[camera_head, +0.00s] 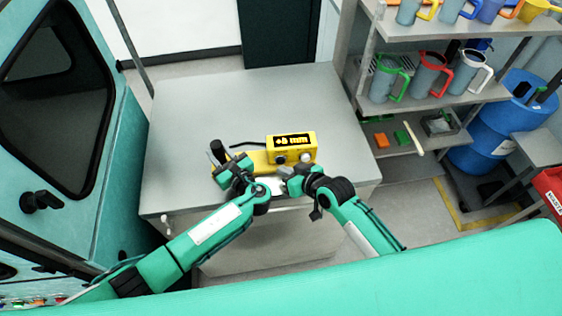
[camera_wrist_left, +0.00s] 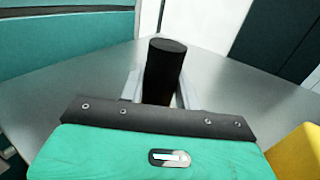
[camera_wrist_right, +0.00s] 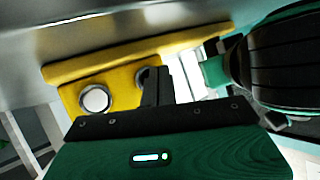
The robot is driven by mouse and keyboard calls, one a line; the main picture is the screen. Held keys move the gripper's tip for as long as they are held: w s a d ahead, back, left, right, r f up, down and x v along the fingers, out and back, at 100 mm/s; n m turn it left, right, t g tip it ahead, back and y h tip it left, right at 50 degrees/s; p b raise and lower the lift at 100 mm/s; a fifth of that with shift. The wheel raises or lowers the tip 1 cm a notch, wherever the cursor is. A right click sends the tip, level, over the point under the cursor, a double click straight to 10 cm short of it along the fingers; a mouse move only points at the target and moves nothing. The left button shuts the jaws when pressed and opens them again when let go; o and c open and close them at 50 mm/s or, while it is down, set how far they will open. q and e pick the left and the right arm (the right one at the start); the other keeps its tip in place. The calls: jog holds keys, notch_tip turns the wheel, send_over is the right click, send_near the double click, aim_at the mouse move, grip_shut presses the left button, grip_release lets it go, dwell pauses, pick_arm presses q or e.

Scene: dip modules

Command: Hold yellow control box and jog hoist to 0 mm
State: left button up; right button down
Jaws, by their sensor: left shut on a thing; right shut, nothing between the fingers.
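The yellow control box (camera_head: 290,142) sits on the grey table, with a dark display on its sloped face. The display shows yellow characters that seem to end in "mm"; the value is too small to read surely. My left gripper (camera_head: 222,160) is shut on an upright black handle (camera_wrist_left: 165,70) at the left end of the box's yellow base. My right gripper (camera_wrist_right: 155,85) is shut and empty, its tips at the box front by a dark round control. A pale round button (camera_wrist_right: 95,98) is left of the tips in the right wrist view. The tips partly hide the dark control.
The grey table (camera_head: 185,120) is clear behind and left of the box. A black cable lies behind the base. A shelf with several jugs (camera_head: 428,75) and a blue barrel (camera_head: 495,125) stand at right. A teal machine (camera_head: 60,150) stands close at left.

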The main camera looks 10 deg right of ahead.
jog(key=shift+w, duration=0.2)
jog(key=shift+w, duration=0.65)
dwell(0.7)
jog(key=shift+s, duration=0.15)
dwell(0.5)
jog(key=shift+s, duration=0.95)
jog(key=shift+s+a, duration=0.1)
jog(key=shift+s, duration=2.45)
pick_arm(q)
jog(key=o, duration=1)
